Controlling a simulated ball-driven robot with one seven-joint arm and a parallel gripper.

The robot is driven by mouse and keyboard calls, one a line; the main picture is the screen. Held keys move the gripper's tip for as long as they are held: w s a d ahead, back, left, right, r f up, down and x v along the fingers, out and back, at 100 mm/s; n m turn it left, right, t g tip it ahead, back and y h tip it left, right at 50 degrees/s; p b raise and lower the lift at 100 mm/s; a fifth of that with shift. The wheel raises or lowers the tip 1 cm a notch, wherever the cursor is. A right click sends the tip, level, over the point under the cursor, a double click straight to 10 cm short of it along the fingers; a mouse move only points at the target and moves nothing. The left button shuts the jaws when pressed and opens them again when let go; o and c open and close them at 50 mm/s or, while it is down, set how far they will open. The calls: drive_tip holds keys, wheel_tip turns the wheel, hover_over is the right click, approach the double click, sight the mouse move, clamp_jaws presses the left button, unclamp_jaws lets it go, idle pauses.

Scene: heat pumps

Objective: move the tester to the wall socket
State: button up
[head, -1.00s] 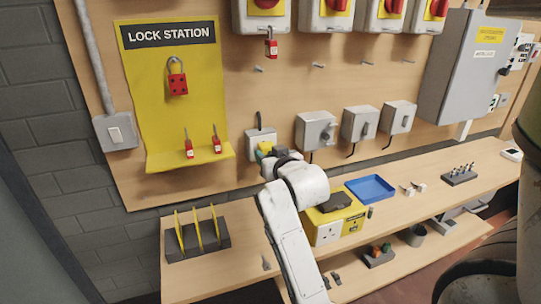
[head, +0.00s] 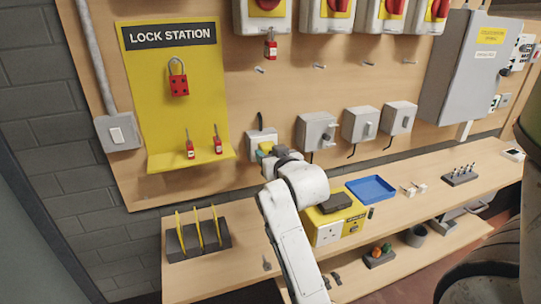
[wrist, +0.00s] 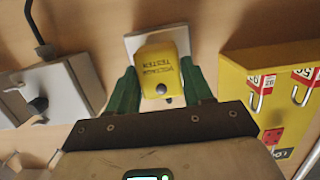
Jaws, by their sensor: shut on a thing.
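The yellow tester (wrist: 162,70), lettered "VOLTAGE TESTER", is between the two green fingers of my gripper (wrist: 162,92) in the wrist view. My gripper is shut on it. The tester is in front of the white wall socket plate (wrist: 133,42), which shows behind its far end. Whether the tester touches the plate or stands slightly off it, I cannot tell. In the head view my gripper (head: 267,152) is at the wall socket (head: 256,136), below a short dark cable. The tester is mostly hidden there by my wrist.
The yellow lock station (head: 137,80) with red padlocks is left of the socket. A grey switch box (head: 316,131) is close on its right. Below, the bench holds a yellow socket unit (head: 325,236), a blue tray (head: 371,188) and a dark rack (head: 180,250).

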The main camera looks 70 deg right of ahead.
drive_tip(key=shift+w+d, duration=0.15)
drive_tip(key=shift+w, duration=0.05)
idle(0.4)
drive_tip(key=o, duration=0.9)
drive_tip(key=shift+d, duration=0.1)
